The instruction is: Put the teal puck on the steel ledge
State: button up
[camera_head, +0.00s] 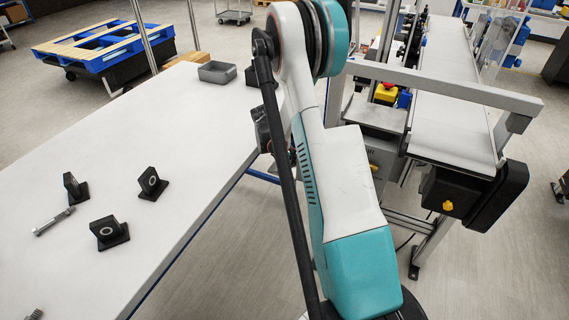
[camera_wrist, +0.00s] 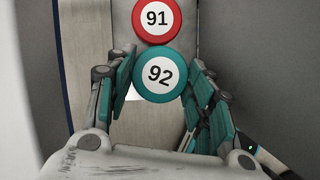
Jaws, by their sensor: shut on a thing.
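In the wrist view the teal puck (camera_wrist: 160,88) has a white face marked 92. My gripper (camera_wrist: 160,66) is shut on it, with a teal finger pad at each side. A red puck (camera_wrist: 157,34) marked 91 lies just beyond it, and their rims nearly meet in the picture. The surface below the pucks is pale; I cannot tell how far above it the teal puck is. In the head view my arm hides my gripper and both pucks. I cannot identify the steel ledge for certain in either view.
A white table (camera_head: 150,255) at left carries several black bracket blocks (camera_head: 150,184), a bolt (camera_head: 53,221) and a grey bin (camera_head: 217,72). A belt conveyor (camera_head: 455,100) with a metal side rail (camera_head: 440,85) stands at right. Bare floor lies between.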

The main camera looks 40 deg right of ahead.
aim_at(283, 159)
jog(key=shift+f+b, duration=0.35)
jog(key=shift+f, duration=1.05)
jog(key=shift+f, duration=0.1)
jog(key=o, duration=1.1)
jog(key=p+v, duration=0.4)
jog(key=v, duration=0.8)
jog(key=shift+w, duration=0.1)
